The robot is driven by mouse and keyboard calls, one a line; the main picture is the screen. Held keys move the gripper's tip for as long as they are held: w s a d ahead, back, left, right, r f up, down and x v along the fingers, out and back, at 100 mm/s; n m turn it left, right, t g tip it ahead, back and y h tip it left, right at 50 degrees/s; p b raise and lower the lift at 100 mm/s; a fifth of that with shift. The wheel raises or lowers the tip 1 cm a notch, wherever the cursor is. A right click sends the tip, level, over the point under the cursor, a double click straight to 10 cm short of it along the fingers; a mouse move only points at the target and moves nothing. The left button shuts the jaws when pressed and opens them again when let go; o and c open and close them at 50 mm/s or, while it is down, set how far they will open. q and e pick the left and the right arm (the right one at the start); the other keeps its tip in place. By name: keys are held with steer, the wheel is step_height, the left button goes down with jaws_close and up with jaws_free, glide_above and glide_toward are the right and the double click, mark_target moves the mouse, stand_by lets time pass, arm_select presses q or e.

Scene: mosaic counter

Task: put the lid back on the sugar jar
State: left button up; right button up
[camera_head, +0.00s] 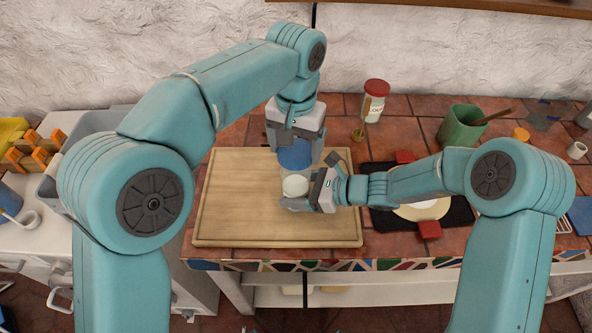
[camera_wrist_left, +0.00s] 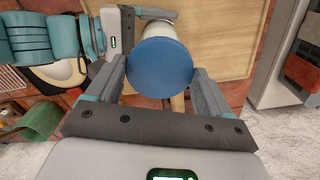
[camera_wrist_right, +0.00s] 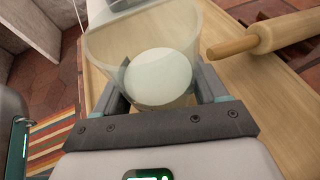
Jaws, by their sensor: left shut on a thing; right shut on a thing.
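The blue lid (camera_head: 294,153) is between the fingers of my left gripper (camera_head: 294,160), which is shut on it. In the left wrist view the lid (camera_wrist_left: 160,68) shows its round flat top. The sugar jar (camera_head: 295,184), clear with white contents, stands on the cutting board (camera_head: 235,205) below the lid. My right gripper (camera_head: 312,190) is shut around the jar's side from the right. In the right wrist view the jar (camera_wrist_right: 185,28) fills the space between the fingers. Whether lid and rim touch, I cannot tell.
A rolling pin (camera_wrist_right: 265,36) lies beside the jar in the right wrist view. A red-lidded jar (camera_head: 374,98) and a green pot (camera_head: 461,125) stand behind. A black mat (camera_head: 455,214) with a plate lies to the right. The board's left half is clear.

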mark_target(295, 153)
arm_select(q)
steer(key=shift+f, duration=1.6)
arm_select(e)
steer(key=shift+f, duration=0.15)
arm_select(q)
steer(key=shift+f, duration=0.15)
steer(key=shift+f, duration=0.8)
steer(key=shift+f, duration=0.5)
arm_select(e)
steer(key=shift+s+f, duration=0.1)
